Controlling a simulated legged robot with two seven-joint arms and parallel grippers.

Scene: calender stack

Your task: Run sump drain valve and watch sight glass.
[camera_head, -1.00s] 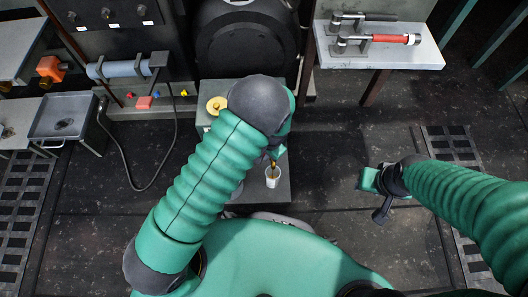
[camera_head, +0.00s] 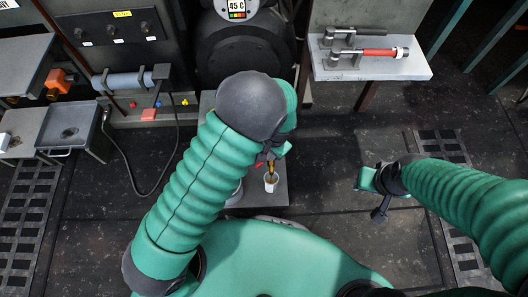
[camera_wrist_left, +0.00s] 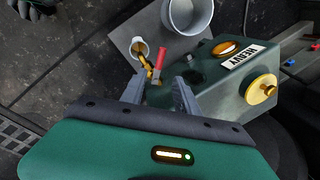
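A green sump box (camera_wrist_left: 215,75) marked HEAVY carries a round amber sight glass (camera_wrist_left: 228,47) in a brass ring and a brass knob (camera_wrist_left: 263,89). A brass drain valve (camera_wrist_left: 148,68) with a red lever (camera_wrist_left: 160,60) sticks out from it. A small white cup (camera_head: 270,183) stands at the valve's spout; it also shows in the left wrist view (camera_wrist_left: 140,48). My left gripper (camera_wrist_left: 160,90) is open, its fingers apart on either side of the valve; contact cannot be told. My right gripper (camera_head: 376,190) hangs over the floor, away from the valve; its fingers are unclear.
A grey bucket (camera_wrist_left: 188,14) stands beside the cup on a grey plate (camera_wrist_left: 128,35). A gauge reading 45 C (camera_head: 236,12) is at the top. A bench (camera_head: 375,68) with a red-handled tool is at upper right, and a tray (camera_head: 70,135) at left. Dark floor around is open.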

